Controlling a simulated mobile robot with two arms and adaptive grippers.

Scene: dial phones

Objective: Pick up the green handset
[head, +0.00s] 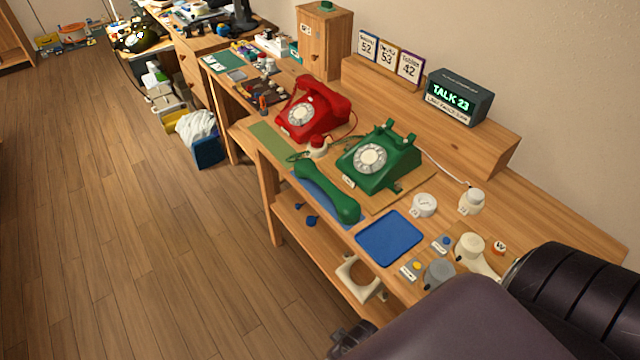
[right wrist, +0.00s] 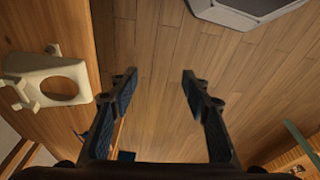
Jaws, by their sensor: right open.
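The green handset (head: 328,192) lies off its cradle in front of the green dial phone (head: 378,158), near the front edge of the workbench, partly over a blue mat (head: 308,184). The phone's cradle is empty. My right arm fills the lower right of the head view. A dark part of my right gripper (head: 347,342) shows at the bottom, low by the bench's front. In the right wrist view my right gripper (right wrist: 159,88) is open and empty, with floor beyond its fingers. The handset is not in that view. My left gripper is not in view.
A red phone (head: 312,108) stands left of the green one. A blue pad (head: 390,238) and several small knobs lie to the right. A beige bracket (head: 358,280) sits on the lower shelf; it also shows in the right wrist view (right wrist: 50,80). The floor in front is clear.

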